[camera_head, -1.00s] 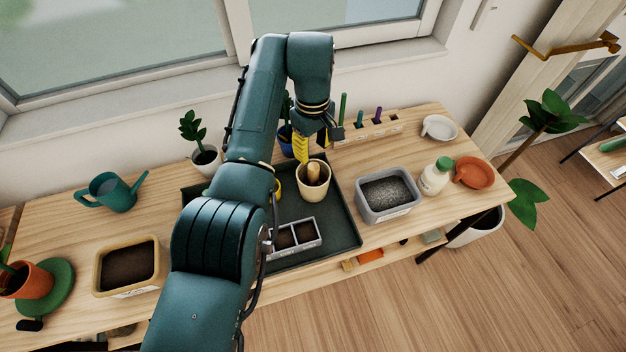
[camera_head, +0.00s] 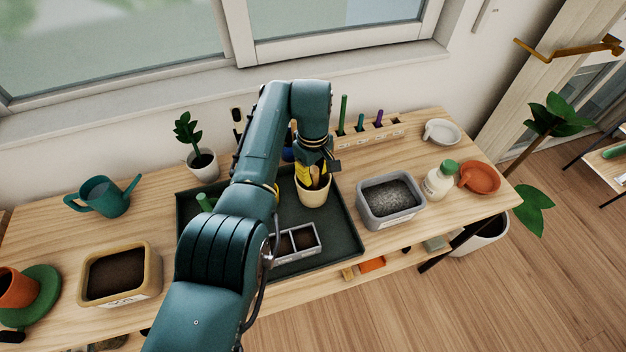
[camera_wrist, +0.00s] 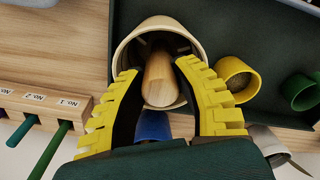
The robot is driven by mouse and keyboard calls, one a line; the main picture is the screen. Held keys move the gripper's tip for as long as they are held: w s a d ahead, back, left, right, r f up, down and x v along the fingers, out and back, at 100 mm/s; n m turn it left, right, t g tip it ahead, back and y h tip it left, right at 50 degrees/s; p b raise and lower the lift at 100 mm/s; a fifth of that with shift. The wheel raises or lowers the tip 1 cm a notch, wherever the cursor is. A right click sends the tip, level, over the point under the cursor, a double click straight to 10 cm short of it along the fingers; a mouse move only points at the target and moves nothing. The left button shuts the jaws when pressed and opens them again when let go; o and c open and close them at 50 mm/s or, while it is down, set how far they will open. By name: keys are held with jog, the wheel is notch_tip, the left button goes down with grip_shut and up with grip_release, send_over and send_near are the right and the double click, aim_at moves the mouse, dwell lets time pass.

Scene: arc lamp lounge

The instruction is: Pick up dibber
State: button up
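The dibber, a light wooden piece with a rounded end (camera_wrist: 160,78), stands in a cream pot (camera_wrist: 122,58). In the head view the cream pot (camera_head: 313,194) is on the dark tray, just under my gripper (camera_head: 314,176), which partly hides the dibber. In the wrist view the yellow fingers of my gripper (camera_wrist: 158,70) are spread, one on each side of the dibber, with gaps visible. The fingertips are at the pot's rim. The lower part of the dibber is hidden inside the pot.
A wooden tool rack (camera_head: 367,134) stands behind. A yellow cup (camera_wrist: 237,78) and a green cup (camera_wrist: 300,92) are close to the pot. A grey tub (camera_head: 391,200) is to the right, and a two-cell seed tray (camera_head: 296,254) is in front.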

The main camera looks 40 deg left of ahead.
grip_shut()
jog(key=shift+r, duration=0.1)
